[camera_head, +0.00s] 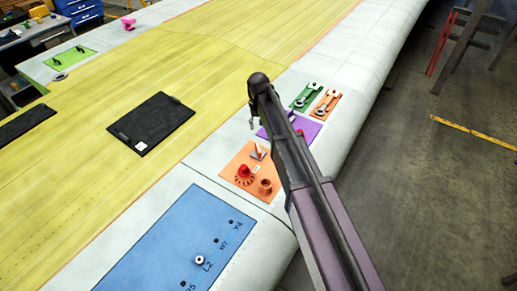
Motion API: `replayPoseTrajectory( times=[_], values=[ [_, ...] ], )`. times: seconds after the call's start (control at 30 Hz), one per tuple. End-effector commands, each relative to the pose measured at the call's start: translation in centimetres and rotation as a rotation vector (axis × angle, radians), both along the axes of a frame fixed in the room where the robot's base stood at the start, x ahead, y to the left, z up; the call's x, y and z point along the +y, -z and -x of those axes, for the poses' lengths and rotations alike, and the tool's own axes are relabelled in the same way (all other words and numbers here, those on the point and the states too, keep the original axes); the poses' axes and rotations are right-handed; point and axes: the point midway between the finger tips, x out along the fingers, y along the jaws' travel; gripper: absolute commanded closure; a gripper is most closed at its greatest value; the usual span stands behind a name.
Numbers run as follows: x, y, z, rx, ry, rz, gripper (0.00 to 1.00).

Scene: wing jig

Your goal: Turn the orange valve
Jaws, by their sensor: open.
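An orange mat (236,162) lies on the pale wing edge, below and left of my arm. On it stand a red-topped round part with a toothed orange rim (245,175) and a smaller orange-brown round part (265,187). I cannot tell for sure which of them is the orange valve. My gripper (252,124) hangs from the arm's far end, above and beyond the orange mat, apart from these parts. It is small and partly hidden by the arm; it is open, with nothing seen in it.
A purple mat (303,129) lies partly behind my arm. Green (304,98) and orange tool mats (325,104) with wrenches lie beyond it. A blue panel (180,245) with labelled holes is nearer. A black case (152,122) lies on the yellow surface. The floor at right is mostly clear.

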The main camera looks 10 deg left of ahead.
Motion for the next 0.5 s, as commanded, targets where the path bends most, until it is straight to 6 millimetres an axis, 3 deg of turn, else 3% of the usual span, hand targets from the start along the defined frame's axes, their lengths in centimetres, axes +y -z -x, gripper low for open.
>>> replayPoseTrajectory(
  times=[0.5],
  values=[
    [0.0, 3.4, 0.0, 0.000, 0.000, 0.000, 0.44]
  ],
)
